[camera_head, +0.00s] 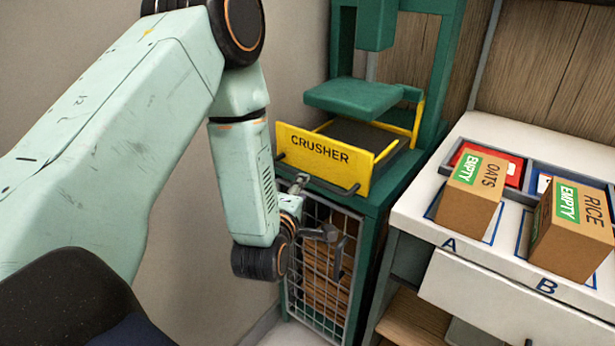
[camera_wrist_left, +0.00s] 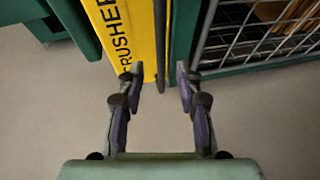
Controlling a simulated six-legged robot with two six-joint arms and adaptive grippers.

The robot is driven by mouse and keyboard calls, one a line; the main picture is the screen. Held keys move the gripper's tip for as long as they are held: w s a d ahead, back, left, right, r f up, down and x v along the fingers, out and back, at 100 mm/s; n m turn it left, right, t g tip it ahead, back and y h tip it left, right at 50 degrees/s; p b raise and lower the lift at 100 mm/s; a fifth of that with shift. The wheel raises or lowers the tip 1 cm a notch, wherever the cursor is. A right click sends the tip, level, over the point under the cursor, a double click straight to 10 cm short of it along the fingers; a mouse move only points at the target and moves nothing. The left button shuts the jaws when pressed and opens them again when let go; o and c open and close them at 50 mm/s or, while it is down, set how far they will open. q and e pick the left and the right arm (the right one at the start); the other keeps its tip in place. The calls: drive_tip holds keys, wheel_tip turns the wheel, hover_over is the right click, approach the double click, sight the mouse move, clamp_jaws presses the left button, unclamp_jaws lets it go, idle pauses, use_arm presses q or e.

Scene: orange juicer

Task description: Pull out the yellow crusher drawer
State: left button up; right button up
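The yellow crusher drawer (camera_head: 326,156) sits in the green press stand, its front panel lettered CRUSHER. A dark bar handle (camera_head: 338,186) runs along the panel's lower edge. My left gripper (camera_head: 320,213) is in front of the stand, just below the handle's left part. In the left wrist view my left gripper (camera_wrist_left: 160,72) is open, with the dark handle (camera_wrist_left: 161,40) showing between its fingertips and gaps on both sides. I cannot tell whether the handle is level with the tips in depth. The yellow panel (camera_wrist_left: 120,30) is left of it. My right gripper is out of view.
A wire-mesh door (camera_head: 318,270) closes the stand below the drawer. A green press plate (camera_head: 363,97) hangs above the drawer. A white counter (camera_head: 470,135) at the right holds an OATS box (camera_head: 470,193) and a RICE box (camera_head: 572,238). A plain wall is at left.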

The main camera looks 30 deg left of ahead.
use_arm(q)
drive_tip(key=x, duration=0.7)
drive_tip(key=shift+a+b, duration=0.1)
drive_tip(key=shift+b, duration=0.25)
drive_tip(key=shift+a, duration=0.15)
drive_tip(key=shift+c, duration=0.5)
clamp_jaws()
